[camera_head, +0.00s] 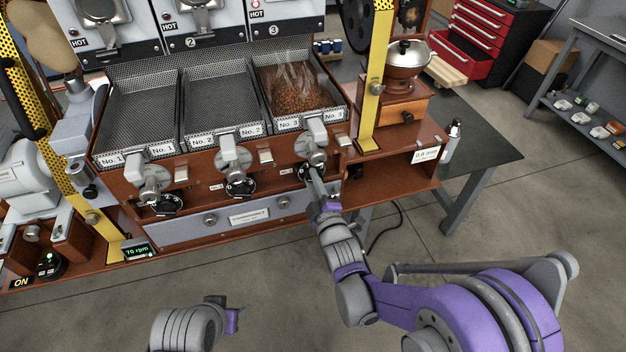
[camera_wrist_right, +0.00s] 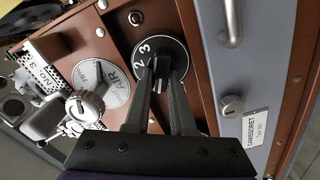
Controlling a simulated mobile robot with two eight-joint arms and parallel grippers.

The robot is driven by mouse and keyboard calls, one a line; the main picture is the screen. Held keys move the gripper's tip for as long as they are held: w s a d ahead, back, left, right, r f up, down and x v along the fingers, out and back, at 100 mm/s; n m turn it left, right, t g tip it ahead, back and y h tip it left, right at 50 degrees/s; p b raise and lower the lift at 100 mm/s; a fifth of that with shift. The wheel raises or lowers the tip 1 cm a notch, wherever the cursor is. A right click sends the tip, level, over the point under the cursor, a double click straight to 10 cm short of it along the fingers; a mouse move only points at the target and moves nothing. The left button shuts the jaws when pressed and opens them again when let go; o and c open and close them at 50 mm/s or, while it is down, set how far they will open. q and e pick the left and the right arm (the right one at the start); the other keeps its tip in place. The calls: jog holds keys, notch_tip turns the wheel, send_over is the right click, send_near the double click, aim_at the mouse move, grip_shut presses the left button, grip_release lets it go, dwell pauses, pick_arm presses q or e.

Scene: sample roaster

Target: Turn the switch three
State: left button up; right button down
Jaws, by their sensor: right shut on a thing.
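Switch three is the round black dial (camera_head: 303,170) on the brown front panel below the No. 3 tray (camera_head: 336,114). In the right wrist view the dial (camera_wrist_right: 178,52) shows white numbers, with 2 and 3 readable. My right gripper (camera_head: 310,172) reaches it from the front. In the right wrist view the right fingers (camera_wrist_right: 162,68) are closed on the dial's central knob, which they mostly hide. My left gripper (camera_head: 235,318) is low in the head view, away from the panel and touching nothing visible. Its jaw opening is unclear.
Similar dials sit under the No. 2 tray (camera_head: 240,187) and No. 1 tray (camera_head: 165,204). A metal knob on an AIR plate (camera_wrist_right: 118,86) is close beside the right fingers. The No. 3 tray holds steaming brown beans (camera_head: 296,96). A yellow post (camera_head: 376,80) stands to the right.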

jog(key=shift+n, duration=0.4)
jog(key=c, duration=0.8)
grip_release()
jog(key=shift+o, duration=0.2)
jog(key=v, duration=1)
jog(key=shift+s, duration=0.4)
jog(key=shift+d+r, duration=0.1)
jog(key=shift+d, duration=0.1)
